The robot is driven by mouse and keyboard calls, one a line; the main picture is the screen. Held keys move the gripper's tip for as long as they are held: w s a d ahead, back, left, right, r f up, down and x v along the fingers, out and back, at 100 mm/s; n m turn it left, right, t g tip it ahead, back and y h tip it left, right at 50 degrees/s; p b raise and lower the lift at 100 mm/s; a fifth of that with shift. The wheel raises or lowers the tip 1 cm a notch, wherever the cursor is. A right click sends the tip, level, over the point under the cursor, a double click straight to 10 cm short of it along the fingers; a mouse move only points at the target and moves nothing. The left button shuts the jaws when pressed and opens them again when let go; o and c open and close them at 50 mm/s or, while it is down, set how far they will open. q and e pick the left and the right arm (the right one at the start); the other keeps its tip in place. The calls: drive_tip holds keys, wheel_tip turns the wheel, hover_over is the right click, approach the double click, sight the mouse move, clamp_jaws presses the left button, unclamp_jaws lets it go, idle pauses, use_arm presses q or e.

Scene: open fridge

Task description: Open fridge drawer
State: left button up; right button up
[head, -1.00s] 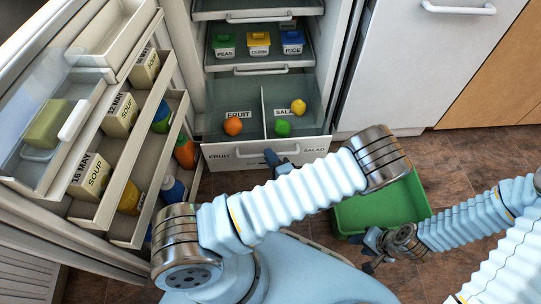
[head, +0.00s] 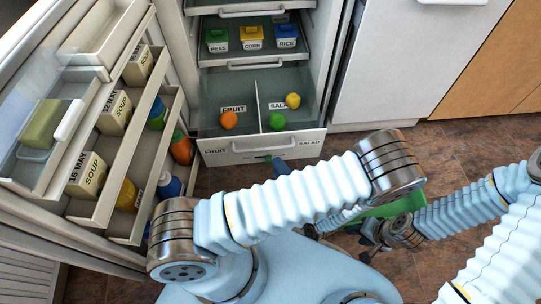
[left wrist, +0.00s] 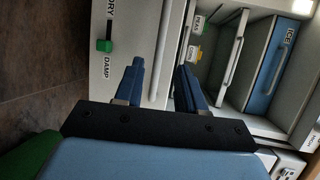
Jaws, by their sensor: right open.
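The bottom fridge drawer, white-fronted and marked FRUIT and SALAD (head: 225,158), stands pulled out in the head view, with an orange, a green and a yellow fruit visible inside. Its white bar handle (head: 265,147) runs across the front. My left gripper (head: 278,165) is just below the handle, partly hidden by my arm. In the left wrist view its blue fingers (left wrist: 160,85) are apart, by the white drawer front (left wrist: 130,25) with a green DRY/DAMP slider (left wrist: 104,45). Contact with the handle is unclear. My right gripper (head: 368,242) is open, low at right, away from the drawer.
The open fridge door (head: 110,185) with soup cartons and bottles stands at left. A shelf (head: 240,65) with PEAS, CORN and RICE boxes is above the drawer. A green bin (head: 400,206) is on the floor, mostly hidden by my arms. White cabinet (head: 400,70) at right.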

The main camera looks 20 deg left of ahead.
use_arm(q)
drive_tip(key=v, duration=0.5)
drive_tip(key=shift+s+d, duration=0.1)
drive_tip(key=shift+d, duration=0.05)
drive_tip(key=w+f+n+g+h+p, duration=0.3)
drive_tip(key=f+n+g+h+p, duration=0.15)
drive_tip(key=h, duration=0.45)
drive_tip(key=s+r+n+g+h+p, duration=0.3)
drive_tip(key=s+n+g+h, duration=0.1)
drive_tip(key=h, duration=0.4)
drive_tip(key=s+n, duration=0.1)
drive_tip(key=s, duration=0.1)
drive_tip(key=shift+s+d+r, duration=0.15)
drive_tip(key=shift+s+r, duration=0.1)
drive_tip(key=shift+r, duration=0.1)
